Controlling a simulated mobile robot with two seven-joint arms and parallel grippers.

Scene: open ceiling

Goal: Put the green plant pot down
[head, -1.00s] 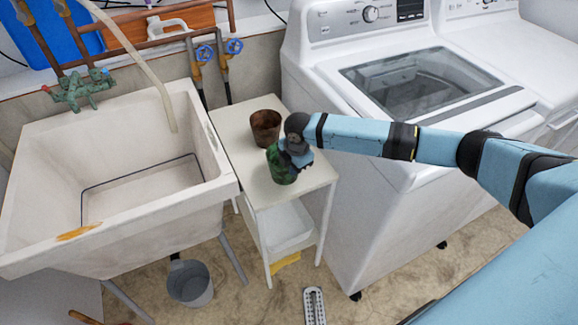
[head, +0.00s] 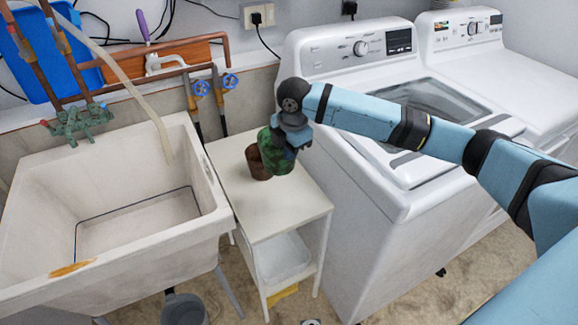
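The green plant pot (head: 273,153) is at my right gripper (head: 287,146), whose dark fingers are shut on its right side. The pot looks raised above the white side table (head: 280,211), near its back; the exact gap under it is hard to tell. The green pot overlaps a brown pot (head: 256,166) in the picture and hides its right part. The brown pot stands on the table top. I cannot tell whether the two pots touch. My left gripper is out of view.
A utility sink (head: 135,226) stands left of the table, and a white washing machine (head: 376,215) stands close on its right. The front half of the table top is clear. A grey bucket (head: 184,309) is on the floor below.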

